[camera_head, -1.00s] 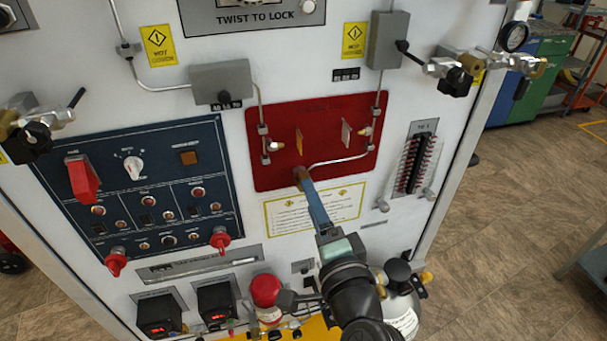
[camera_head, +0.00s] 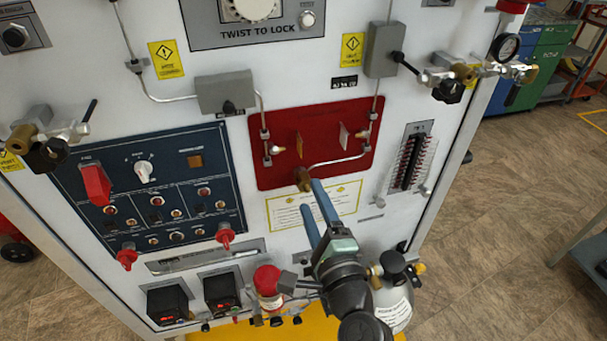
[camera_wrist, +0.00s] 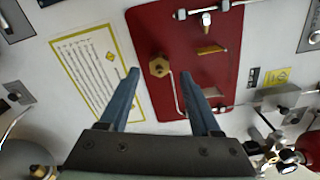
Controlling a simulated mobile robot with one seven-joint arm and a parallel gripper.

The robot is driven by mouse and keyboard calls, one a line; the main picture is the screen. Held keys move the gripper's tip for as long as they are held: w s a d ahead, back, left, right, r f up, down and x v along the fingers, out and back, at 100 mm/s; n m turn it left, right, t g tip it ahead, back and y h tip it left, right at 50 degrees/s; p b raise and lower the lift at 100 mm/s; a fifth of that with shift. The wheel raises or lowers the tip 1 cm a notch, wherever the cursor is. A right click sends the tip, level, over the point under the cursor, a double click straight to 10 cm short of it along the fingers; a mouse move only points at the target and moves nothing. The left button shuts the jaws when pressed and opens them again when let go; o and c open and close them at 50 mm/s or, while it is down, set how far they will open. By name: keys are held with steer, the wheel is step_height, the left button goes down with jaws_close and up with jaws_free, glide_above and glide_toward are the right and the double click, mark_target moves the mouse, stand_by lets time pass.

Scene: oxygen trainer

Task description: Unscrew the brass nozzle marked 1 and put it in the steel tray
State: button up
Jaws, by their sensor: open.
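A brass hex nozzle (camera_head: 303,179) sits at the lower edge of the red panel (camera_head: 285,118), on the end of a thin steel pipe. It also shows in the wrist view (camera_wrist: 158,66), in line with the gap between the fingertips. No number is legible on it. My gripper (camera_head: 312,197) has two blue fingers, spread apart and empty. Its tips are just below and right of the nozzle in the head view. In the wrist view my gripper (camera_wrist: 160,75) shows bare space between its fingers. I cannot clearly identify a steel tray; a narrow grey metal ledge (camera_head: 205,259) is on the cabinet front.
Thin pipes and brass fittings (camera_head: 276,149) cross the red panel. A blue control panel (camera_head: 145,190) with protruding red knobs is left. A red-capped bottle (camera_head: 268,286) and a gas cylinder (camera_head: 393,305) stand below. A yellow-bordered notice (camera_head: 285,212) lies behind the fingers.

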steer(key=shift+r+m+p, duration=0.15)
steer(key=shift+m+p, duration=0.85)
steer(key=shift+f+m, duration=0.25)
steer(key=shift+m, duration=0.55)
steer(key=shift+r+m+p, duration=0.25)
steer(key=shift+m+p, duration=0.35)
steer(key=shift+p, duration=0.35)
steer(key=shift+m+p, duration=0.4)
steer(key=shift+m, duration=0.2)
steer(key=shift+f+m, duration=0.25)
steer(key=shift+m, duration=0.25)
